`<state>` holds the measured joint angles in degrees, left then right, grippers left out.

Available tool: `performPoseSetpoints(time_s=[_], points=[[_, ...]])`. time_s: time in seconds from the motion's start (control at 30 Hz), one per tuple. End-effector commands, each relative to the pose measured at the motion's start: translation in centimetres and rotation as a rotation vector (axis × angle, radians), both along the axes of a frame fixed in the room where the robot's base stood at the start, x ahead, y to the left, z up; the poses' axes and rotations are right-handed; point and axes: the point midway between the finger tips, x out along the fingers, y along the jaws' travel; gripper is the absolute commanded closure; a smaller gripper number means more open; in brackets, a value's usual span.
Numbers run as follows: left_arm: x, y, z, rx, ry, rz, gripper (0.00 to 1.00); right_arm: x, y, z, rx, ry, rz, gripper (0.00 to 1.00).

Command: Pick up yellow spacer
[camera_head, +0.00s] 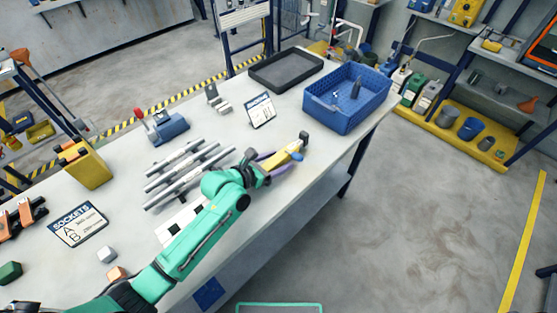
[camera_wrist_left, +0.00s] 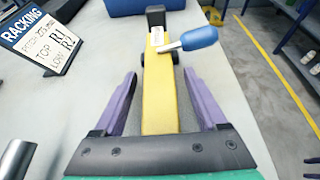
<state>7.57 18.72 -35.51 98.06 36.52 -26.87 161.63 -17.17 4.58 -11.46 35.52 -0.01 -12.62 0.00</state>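A long yellow piece with a black end block and a blue-handled lever lies on the table near its right edge; it is the only yellow piece by my gripper, and I take it as the yellow spacer (camera_head: 283,156). In the left wrist view the spacer (camera_wrist_left: 159,98) runs lengthwise between the two purple fingers. My left gripper (camera_head: 277,162) is open, with one finger on each side of it and visible gaps to both. Its fingers also show in the left wrist view (camera_wrist_left: 159,80). Whether the fingers are low enough to straddle it is hard to tell. My right gripper is out of view.
A blue crate (camera_head: 316,108) and a dark tray (camera_head: 262,84) stand beyond the spacer. A racking sign (camera_head: 261,110) stands to its left, with metal rods (camera_head: 165,184) nearer. A yellow holder (camera_head: 92,177) and sockets sign (camera_head: 78,226) are far left. The table's right edge is close.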

Motion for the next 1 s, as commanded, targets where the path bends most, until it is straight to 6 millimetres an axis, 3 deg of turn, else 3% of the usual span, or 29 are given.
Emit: performPoseSetpoints(time_s=[0.03,0.17,0.2,0.53,0.67,0.83,1.0], points=[[0.0,0.0,0.0,0.000,0.000,0.000,0.44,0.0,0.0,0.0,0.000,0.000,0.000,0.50],[0.0,0.0,0.0,-0.001,0.001,0.000,0.94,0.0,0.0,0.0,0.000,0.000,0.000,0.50],[0.0,0.0,0.0,-0.001,0.001,0.000,1.00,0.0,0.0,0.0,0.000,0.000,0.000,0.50],[0.0,0.0,0.3,-0.002,-0.002,0.000,1.00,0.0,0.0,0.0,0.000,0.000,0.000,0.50],[0.1,0.0,1.2,-0.004,-0.003,0.000,1.00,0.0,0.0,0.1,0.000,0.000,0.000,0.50],[0.1,-0.1,5.3,-0.008,-0.007,0.000,1.00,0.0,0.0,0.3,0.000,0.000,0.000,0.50],[0.1,0.0,11.9,-0.008,-0.012,0.000,1.00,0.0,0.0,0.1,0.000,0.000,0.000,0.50]])
